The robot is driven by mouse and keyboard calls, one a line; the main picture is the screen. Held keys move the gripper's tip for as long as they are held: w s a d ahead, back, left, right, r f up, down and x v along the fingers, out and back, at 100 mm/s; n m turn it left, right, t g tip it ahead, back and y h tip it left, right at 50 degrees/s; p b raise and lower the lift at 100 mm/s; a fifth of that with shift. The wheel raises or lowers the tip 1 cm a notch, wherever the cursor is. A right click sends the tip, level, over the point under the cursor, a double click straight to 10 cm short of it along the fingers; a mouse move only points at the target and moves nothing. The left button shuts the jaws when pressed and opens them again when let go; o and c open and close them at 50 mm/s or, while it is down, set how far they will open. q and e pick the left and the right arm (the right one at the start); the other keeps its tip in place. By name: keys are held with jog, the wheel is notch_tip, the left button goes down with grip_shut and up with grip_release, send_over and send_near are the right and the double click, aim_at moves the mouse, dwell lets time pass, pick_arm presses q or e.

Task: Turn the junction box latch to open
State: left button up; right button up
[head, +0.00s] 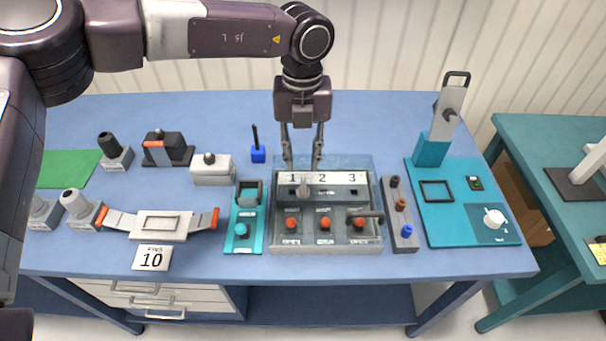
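The junction box (277,236) is a grey case in the middle of the blue table, with a white strip marked 1, 2, 3 and several red knobs along its front. A clear bluish panel shows at its back. A small grey knob (304,190) stands below the strip, near number 1. I cannot tell for sure which of these is the latch. My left gripper (303,164) points down above the back of the box, its fingers apart and nothing between them. My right gripper is not in view.
A teal holder (240,242) stands close left of the box, and a grey strip with coloured plugs (402,240) close right. A teal board (455,237) with an upright post is further right.

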aim_at(303, 183)
pick_arm(q)
notch_tip(303, 183, down, 6)
jog(key=p, duration=0.2)
jog(key=shift+s+d+p, duration=0.1)
jog(key=shift+p, duration=0.2)
jog(key=shift+f, duration=0.5)
jog(key=shift+c, duration=0.6)
grip_shut()
